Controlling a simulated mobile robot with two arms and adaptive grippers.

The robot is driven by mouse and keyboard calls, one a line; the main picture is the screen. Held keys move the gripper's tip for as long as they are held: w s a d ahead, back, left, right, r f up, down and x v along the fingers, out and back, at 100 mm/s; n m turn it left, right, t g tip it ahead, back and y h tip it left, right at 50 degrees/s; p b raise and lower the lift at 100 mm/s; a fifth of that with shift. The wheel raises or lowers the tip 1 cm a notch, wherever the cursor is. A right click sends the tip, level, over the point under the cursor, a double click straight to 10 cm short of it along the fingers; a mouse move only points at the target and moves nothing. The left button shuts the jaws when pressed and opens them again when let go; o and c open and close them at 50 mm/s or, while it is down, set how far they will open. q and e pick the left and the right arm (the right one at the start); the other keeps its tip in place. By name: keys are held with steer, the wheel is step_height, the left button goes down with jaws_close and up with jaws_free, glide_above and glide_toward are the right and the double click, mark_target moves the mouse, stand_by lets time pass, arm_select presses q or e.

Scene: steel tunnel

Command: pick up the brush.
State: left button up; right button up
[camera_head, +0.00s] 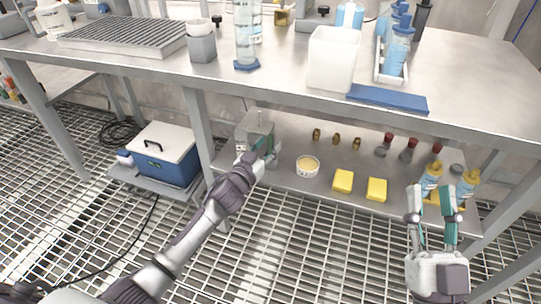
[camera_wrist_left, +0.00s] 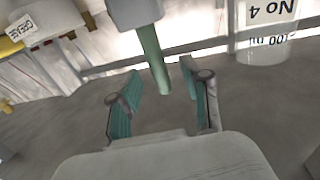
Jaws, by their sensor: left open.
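In the left wrist view a green rod (camera_wrist_left: 153,58) runs from a grey block (camera_wrist_left: 135,12) to between my left gripper's fingers. It looks like the brush handle; I cannot tell whether the block is a brush head or a holder. My left gripper (camera_wrist_left: 158,92) is open, with a finger on either side of the rod and gaps beside it. In the head view my left gripper (camera_head: 258,148) reaches to the lower shelf at a grey box-like thing (camera_head: 258,129). My right gripper (camera_head: 431,193) is open and empty, in front of the shelf's right end.
The lower shelf (camera_head: 325,190) holds a white tub (camera_head: 307,166), yellow blocks (camera_head: 343,181), small dark-red-topped items (camera_head: 408,150) and blue bottles (camera_head: 432,172). The steel tabletop (camera_head: 290,78) overhangs it. A marked clear container (camera_wrist_left: 268,40) stands near my left gripper. A blue box (camera_head: 164,158) is left.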

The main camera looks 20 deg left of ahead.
arm_select(q)
steer(key=shift+w+d, duration=0.2)
steer(key=shift+w, duration=0.85)
jaws_close()
arm_select(e)
steer(key=shift+s+d+r+t+y, duration=0.15)
steer(key=shift+s+r+t+y, duration=0.35)
steer(key=shift+s+r+t, duration=0.6)
steer(key=shift+w+r+h, duration=0.1)
steer(key=shift+h, duration=0.2)
